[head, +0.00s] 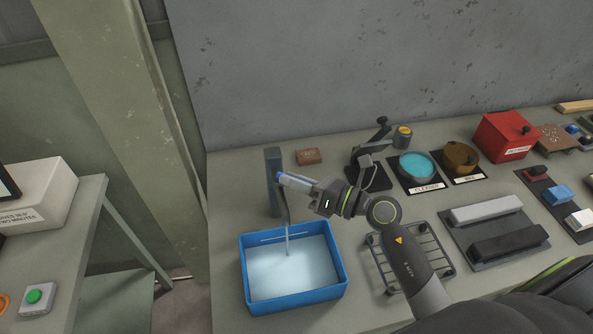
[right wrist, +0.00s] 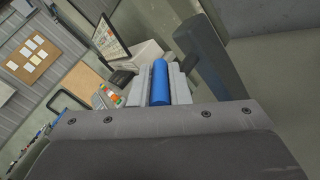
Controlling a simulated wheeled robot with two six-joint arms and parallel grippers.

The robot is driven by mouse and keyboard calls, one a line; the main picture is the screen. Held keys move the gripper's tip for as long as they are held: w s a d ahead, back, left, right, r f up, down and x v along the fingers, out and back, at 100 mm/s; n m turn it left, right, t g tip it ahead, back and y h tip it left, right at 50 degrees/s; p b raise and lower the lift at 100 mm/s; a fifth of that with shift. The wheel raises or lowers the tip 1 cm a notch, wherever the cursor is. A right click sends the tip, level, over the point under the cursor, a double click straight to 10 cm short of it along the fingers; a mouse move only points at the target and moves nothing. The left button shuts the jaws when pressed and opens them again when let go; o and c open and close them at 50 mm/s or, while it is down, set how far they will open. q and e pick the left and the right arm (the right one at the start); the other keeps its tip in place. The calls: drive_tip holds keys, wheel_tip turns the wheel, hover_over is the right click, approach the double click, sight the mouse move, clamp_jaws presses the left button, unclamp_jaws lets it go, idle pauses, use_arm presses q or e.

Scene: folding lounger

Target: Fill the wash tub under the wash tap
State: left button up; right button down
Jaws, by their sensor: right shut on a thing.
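The blue wash tub (head: 342,275) stands on the bench at the left. It holds pale water, and a white line shows on its inner back wall above the water. The wash tap is a grey-blue post (head: 273,180) behind the tub, and a stream of water (head: 288,243) falls from its spout into the tub. My right gripper (head: 291,181) is shut on the tap's blue lever, above the tub. The blue lever (right wrist: 160,82) also shows between the jaws in the right wrist view. My left gripper is not in view.
A wire rack (head: 408,258) stands right of the tub, under my right arm. Behind are a black stand (head: 368,175), a teal cleaner dish (head: 417,166), a brown dish (head: 460,158) and a red box (head: 505,137). A side table with a green button (head: 34,296) is at left, across a gap.

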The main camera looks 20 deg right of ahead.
drive_tip(key=shift+h, duration=0.3)
drive_tip(key=c, duration=1.4)
unclamp_jaws()
drive_tip(key=shift+o, duration=0.2)
drive_tip(key=b+v, duration=0.3)
drive_tip(key=v, duration=1.4)
drive_tip(key=shift+s+f+b, duration=0.25)
drive_tip(key=shift+f+b, duration=0.05)
drive_tip(key=shift+b, duration=0.05)
